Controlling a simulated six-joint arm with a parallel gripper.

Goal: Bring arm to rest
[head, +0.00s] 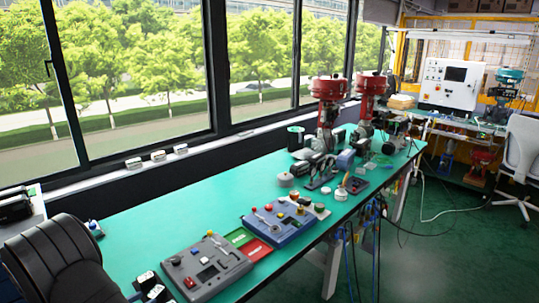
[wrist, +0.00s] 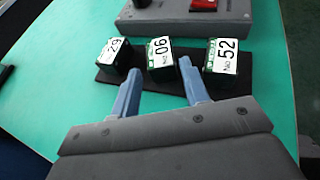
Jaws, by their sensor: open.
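My gripper (wrist: 160,72) shows in the wrist view with two blue-grey fingers spread apart and nothing between them. Its fingertips point toward three black blocks with white number labels: the left block (wrist: 115,53), the middle block (wrist: 160,58) and the right block (wrist: 221,57). They sit in a row on a black tray (wrist: 237,88). The fingertips overlap the tray in the picture; whether they touch it I cannot tell. Labelled blocks (head: 148,282) also show at the bottom of the head view. I cannot make out my gripper there.
A grey control panel (head: 192,246) lies on the green table (head: 155,215), beyond the tray in the wrist view (wrist: 203,23). A blue panel (head: 293,236) lies farther along. Red-topped valves (head: 328,90) stand at the far end. Open tabletop lies along the window side.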

